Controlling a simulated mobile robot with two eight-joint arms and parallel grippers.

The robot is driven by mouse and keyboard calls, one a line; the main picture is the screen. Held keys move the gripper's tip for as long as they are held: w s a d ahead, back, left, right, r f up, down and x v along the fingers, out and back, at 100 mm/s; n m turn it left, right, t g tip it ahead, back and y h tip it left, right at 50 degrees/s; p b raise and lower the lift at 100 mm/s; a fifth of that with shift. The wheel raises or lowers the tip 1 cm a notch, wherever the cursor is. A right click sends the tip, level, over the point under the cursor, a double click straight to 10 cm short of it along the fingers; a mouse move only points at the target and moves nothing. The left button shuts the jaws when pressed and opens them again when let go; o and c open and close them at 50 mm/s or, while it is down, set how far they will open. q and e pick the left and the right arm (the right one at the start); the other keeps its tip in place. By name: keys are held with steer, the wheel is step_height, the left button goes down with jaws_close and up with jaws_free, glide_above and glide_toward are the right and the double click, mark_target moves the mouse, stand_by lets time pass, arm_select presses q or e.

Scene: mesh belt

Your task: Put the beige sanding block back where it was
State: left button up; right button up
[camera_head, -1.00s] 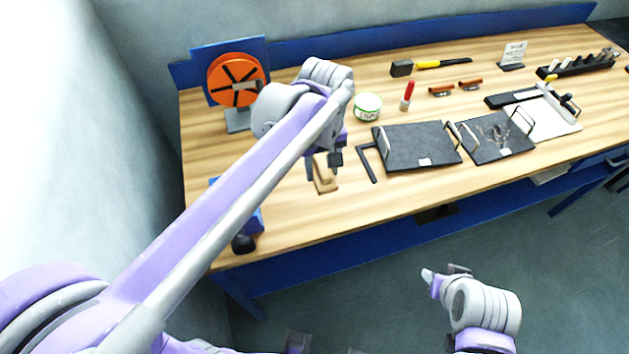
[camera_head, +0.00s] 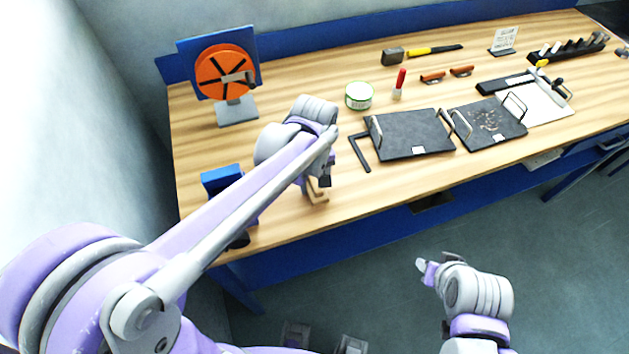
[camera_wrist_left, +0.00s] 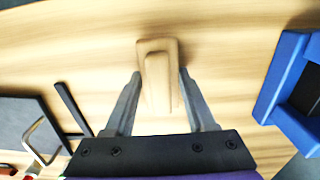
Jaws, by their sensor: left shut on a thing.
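The beige sanding block (camera_head: 318,194) is near the front edge of the wooden bench, left of the black L-shaped tool. My left gripper (camera_head: 320,182) is over it and shut on it. In the left wrist view the sanding block (camera_wrist_left: 158,80) has a wide base and a narrower raised grip, with a finger on each side. I cannot tell whether its underside touches the bench. My left wrist partly hides it in the head view. My right gripper (camera_head: 436,262) is empty in front of the bench, its fingers apart.
On the wooden bench (camera_head: 290,85), the L-shaped tool (camera_head: 360,152) and a dark tray (camera_head: 410,133) lie to the right. A blue holder (camera_head: 220,178) stands left, an orange disc stand (camera_head: 224,74) back left. A green-white tin (camera_head: 359,96) sits behind. Bench around the block is bare.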

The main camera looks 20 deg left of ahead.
mark_target(315, 180)
arm_select(q)
steer(key=shift+f, duration=0.1)
steer(key=o, duration=0.9)
steer(key=shift+f, duration=0.1)
steer(key=o, duration=0.4)
step_height(315, 180, up, 12)
steer(key=shift+r+p, duration=0.25)
steer(key=shift+p, duration=0.05)
